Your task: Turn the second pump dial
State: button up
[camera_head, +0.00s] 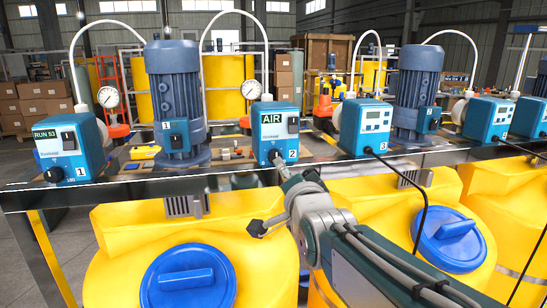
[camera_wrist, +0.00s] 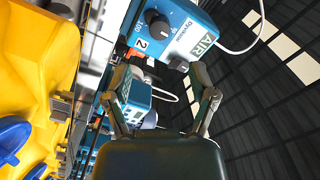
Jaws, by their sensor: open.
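The second pump is a blue box (camera_head: 275,132) with an "AIR" tag and a white "2" label, on the rail left of the picture's middle. Its dial (camera_head: 274,155) is a round black knob low on the front, beside the "2". In the wrist view the dial (camera_wrist: 158,25) shows near the top, above my fingertips. My gripper (camera_wrist: 160,72) is open, its two fingers apart with nothing held. The dial is not between the fingers. In the head view my arm reaches up to just below this pump; the fingertips are hard to make out there.
Pump 1 (camera_head: 70,147) stands left, beside a blue motor (camera_head: 177,100). Pump 3 (camera_head: 364,127) stands right and also shows between my fingers in the wrist view (camera_wrist: 138,98). White hoses arch overhead. A black cable hangs from pump 3. Yellow tanks (camera_head: 240,255) with blue lids fill the front.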

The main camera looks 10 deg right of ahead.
aim_at(276, 157)
jog(key=w, duration=1)
grip_shut()
